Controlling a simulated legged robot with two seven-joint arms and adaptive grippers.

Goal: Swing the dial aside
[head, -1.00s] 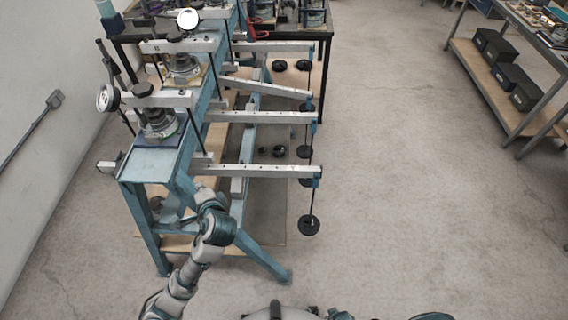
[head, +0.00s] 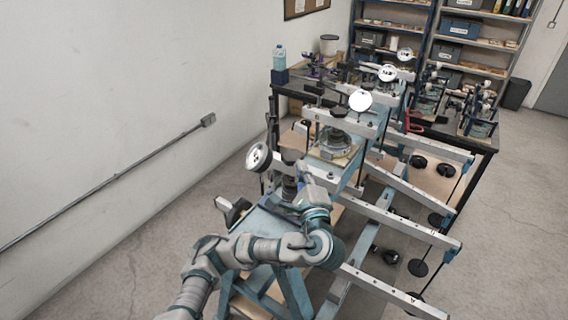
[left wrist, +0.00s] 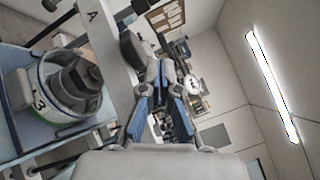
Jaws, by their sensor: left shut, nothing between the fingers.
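The nearest dial (head: 258,157) is a round white-faced gauge with a dark rim, at the left end of the nearest lever frame in the head view. My left gripper (head: 304,170) is to the right of this dial and apart from it, over the near end of the frame. In the left wrist view my left gripper (left wrist: 165,68) shows its blue-padded fingers closing toward each other at the tips, with nothing held. A round cell marked 3 (left wrist: 70,88) stands left of the fingers there. My right gripper is out of view.
More dials (head: 360,100) stand on the frames behind. Long lever arms (head: 392,212) reach to the right, with black hanging weights (head: 418,267). A wall with a conduit (head: 120,175) is at the left. Open floor lies between wall and frame.

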